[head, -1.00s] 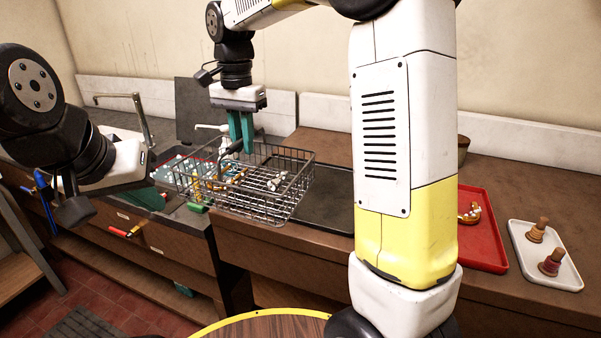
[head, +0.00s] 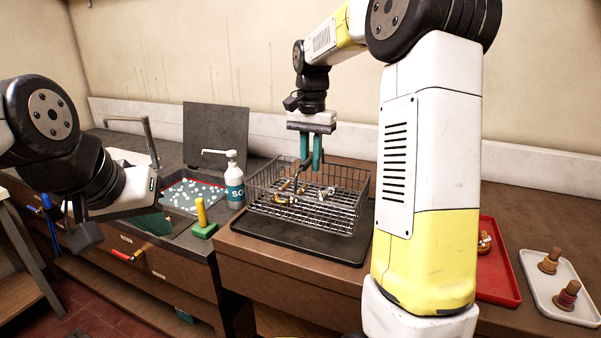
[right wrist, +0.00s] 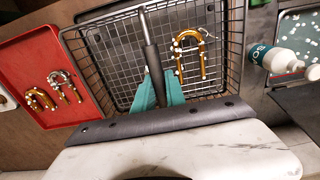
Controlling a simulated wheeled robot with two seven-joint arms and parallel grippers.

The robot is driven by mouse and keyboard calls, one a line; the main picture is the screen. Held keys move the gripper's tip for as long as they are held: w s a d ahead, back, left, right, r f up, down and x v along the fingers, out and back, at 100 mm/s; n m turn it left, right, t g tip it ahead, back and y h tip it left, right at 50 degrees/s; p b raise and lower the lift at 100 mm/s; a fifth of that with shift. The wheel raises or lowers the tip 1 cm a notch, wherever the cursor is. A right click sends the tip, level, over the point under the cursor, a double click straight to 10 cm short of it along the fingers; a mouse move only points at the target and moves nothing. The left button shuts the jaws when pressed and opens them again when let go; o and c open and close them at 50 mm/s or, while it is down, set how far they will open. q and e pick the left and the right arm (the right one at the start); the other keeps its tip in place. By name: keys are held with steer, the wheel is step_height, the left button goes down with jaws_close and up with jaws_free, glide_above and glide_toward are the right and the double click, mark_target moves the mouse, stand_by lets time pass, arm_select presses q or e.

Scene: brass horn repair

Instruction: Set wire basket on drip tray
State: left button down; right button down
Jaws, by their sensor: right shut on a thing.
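The wire basket (head: 347,205) is a dark mesh box with a few brass parts inside. In the head view it is over the black drip tray (head: 290,243), roughly level. I cannot tell whether its base touches the tray. My right gripper (head: 311,165), with teal fingers, is shut on the basket's dark handle; the right wrist view shows the gripper (right wrist: 158,90) at the handle, with a brass U-shaped tube (right wrist: 181,66) in the basket (right wrist: 75,45). My left gripper (head: 150,222) is at the left, away from the basket; its finger opening is unclear.

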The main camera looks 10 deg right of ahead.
steer(key=shift+d+f, duration=0.1)
steer(key=shift+f, duration=1.6)
steer(key=c, duration=1.4)
jaws_free()
steer(key=shift+f, duration=0.15)
steer(key=shift+o, duration=0.2)
step_height(320, 180, up, 12)
steer(key=shift+f, duration=0.1)
steer(key=s+a+f+n+t+y, duration=0.1)
steer(key=s+f+n+t, duration=0.2)
steer(key=s, duration=0.9)
steer(key=s+a+f+n+t+y, duration=0.1)
steer(key=s+f+n+t, duration=0.2)
steer(key=s, duration=0.9)
steer(key=shift+f+n, duration=0.15)
steer(key=shift+n, duration=0.55)
